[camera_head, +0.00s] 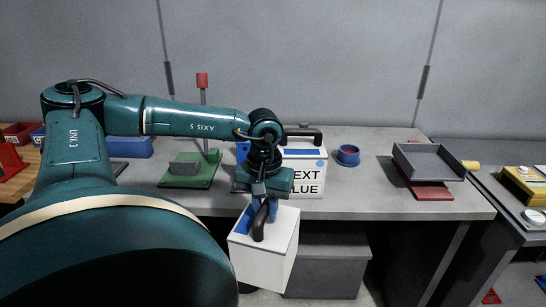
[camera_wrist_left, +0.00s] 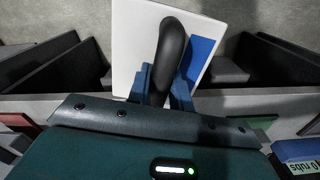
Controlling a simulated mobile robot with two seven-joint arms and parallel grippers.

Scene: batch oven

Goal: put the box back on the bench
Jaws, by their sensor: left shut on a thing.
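A white box (camera_head: 262,254) with a black handle and a blue patch on top hangs from my left gripper (camera_head: 262,205). The gripper is shut on the handle. The box is in front of the grey bench (camera_head: 350,202), at about its front edge, and hangs a little tilted. In the left wrist view the box (camera_wrist_left: 128,45) shows from above, with the blue fingers of the left gripper (camera_wrist_left: 163,90) around its black handle. My right gripper is in neither view.
On the bench stand a second white box with lettering (camera_head: 308,180), a blue ring-shaped cup (camera_head: 348,155), a grey tray on a red base (camera_head: 430,165) and a green stand with a red-topped post (camera_head: 190,170). A dark grey block (camera_head: 325,265) is below the bench.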

